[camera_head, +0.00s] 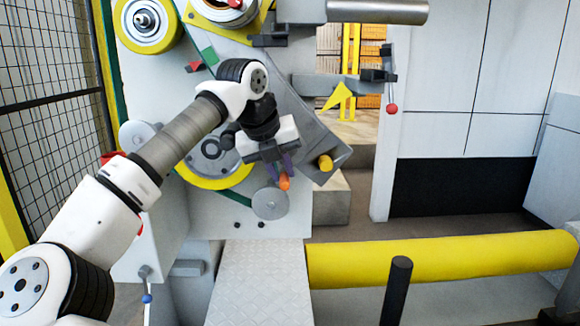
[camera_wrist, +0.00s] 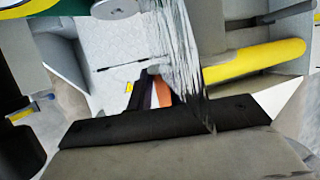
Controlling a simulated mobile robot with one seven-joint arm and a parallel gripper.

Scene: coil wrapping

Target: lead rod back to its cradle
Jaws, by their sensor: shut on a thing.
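My gripper (camera_head: 280,172) is in front of the machine's lower face and is shut on a small orange piece (camera_head: 284,183), which I take to be the lead rod. The orange piece also shows in the wrist view (camera_wrist: 162,94), beside a dark purple finger. Most of the rod is hidden by the fingers. In the wrist view a clear, wrinkled film strip (camera_wrist: 181,45) passes close by the fingertips; I cannot tell whether it is fixed to the rod. I cannot make out which part is the cradle.
A grey disc (camera_head: 270,204) is just below the gripper. A grey arm plate with a yellow-orange roller (camera_head: 326,163) stands right of it. A mesh fence (camera_head: 50,100) is at left.

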